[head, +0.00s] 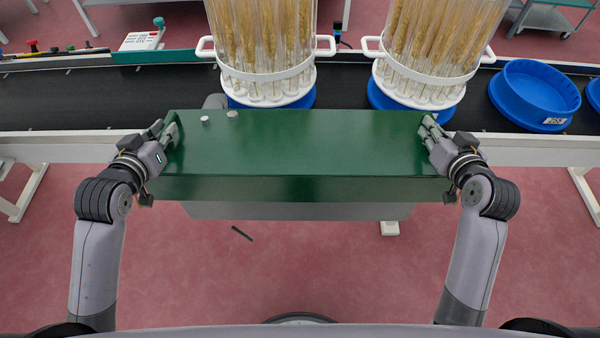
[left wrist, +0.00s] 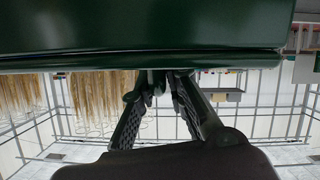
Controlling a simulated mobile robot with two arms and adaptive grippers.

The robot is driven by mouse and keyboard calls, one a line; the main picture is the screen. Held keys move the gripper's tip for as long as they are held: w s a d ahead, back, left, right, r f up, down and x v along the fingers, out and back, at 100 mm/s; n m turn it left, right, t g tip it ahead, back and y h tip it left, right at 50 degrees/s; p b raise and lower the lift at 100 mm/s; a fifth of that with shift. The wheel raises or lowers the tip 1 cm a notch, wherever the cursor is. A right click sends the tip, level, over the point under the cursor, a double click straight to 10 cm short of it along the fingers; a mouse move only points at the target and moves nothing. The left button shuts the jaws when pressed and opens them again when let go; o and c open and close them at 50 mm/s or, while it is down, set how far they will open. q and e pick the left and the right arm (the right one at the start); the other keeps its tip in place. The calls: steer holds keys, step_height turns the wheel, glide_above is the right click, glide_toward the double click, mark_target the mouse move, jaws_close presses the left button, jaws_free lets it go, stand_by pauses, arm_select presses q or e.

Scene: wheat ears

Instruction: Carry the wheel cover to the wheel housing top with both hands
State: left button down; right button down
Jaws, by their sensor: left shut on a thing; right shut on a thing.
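The wheel cover (head: 300,150) is a long dark green box-shaped piece, held level between my two grippers in the head view. My left gripper (head: 170,135) is shut on its left end, and my right gripper (head: 428,130) is shut on its right end. The wheel housing (head: 300,211) shows as a grey body below the cover's front edge; the cover hides its top, and I cannot tell whether the two touch. In the left wrist view the cover (left wrist: 140,28) fills the top, with my left gripper's fingers (left wrist: 165,85) against its lower edge.
Behind the cover runs a black conveyor (head: 90,103). On it stand two clear containers of wheat ears with white handled racks (head: 268,88) (head: 425,88) on blue bases, and an empty blue tray (head: 535,95). A small dark stick (head: 242,233) lies on the open red floor.

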mark_target(170, 144)
arm_select(q)
steer(key=shift+d+r, duration=0.2)
arm_select(e)
steer(key=shift+a, duration=0.2)
